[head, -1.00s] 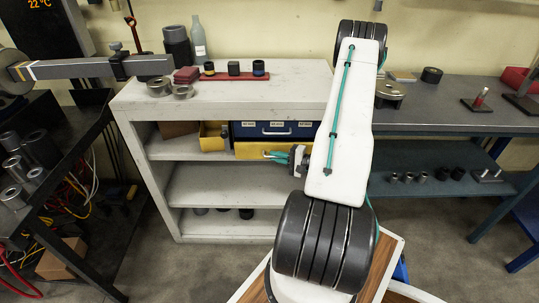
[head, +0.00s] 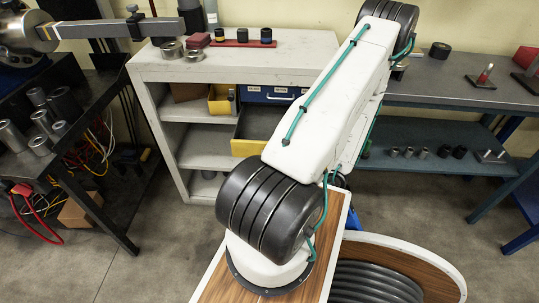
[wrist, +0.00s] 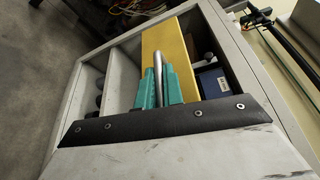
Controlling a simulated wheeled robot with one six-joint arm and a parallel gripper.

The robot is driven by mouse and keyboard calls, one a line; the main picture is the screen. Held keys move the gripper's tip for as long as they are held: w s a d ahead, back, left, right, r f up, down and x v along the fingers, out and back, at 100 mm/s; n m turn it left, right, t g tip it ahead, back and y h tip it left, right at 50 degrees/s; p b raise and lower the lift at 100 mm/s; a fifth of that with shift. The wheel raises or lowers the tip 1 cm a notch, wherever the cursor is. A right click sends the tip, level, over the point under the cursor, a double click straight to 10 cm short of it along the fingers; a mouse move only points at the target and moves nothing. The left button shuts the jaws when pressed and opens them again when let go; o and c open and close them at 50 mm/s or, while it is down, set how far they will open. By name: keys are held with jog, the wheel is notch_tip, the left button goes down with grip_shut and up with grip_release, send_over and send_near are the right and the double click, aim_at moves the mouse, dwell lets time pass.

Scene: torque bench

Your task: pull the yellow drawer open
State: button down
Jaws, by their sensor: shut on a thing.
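The yellow drawer (head: 248,148) stands out from the white shelf unit in the head view, and its grey inside shows behind the yellow front. Part of it is hidden by my arm. In the wrist view the drawer's yellow front (wrist: 176,40) fills the middle, with a silver bar handle (wrist: 159,58) along it. My gripper (wrist: 161,82) has teal fingers, one on each side of the bar, and is shut on it. In the head view my gripper is hidden behind my arm.
A blue drawer (head: 262,95) sits above the yellow one. A small yellow bin (head: 220,104) stands left of it. The white shelf unit (head: 165,72) surrounds them. A dark bench (head: 75,100) stands at the left; the floor (head: 125,265) at the front left is clear.

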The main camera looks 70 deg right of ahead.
jog(key=shift+s+d, duration=0.1)
jog(key=shift+d, duration=0.05)
jog(key=c, duration=1.5)
grip_release()
jog(key=shift+s, duration=0.1)
jog(key=s, duration=0.7)
jog(key=shift+s+a+r, duration=0.3)
jog(key=shift+a, duration=0.1)
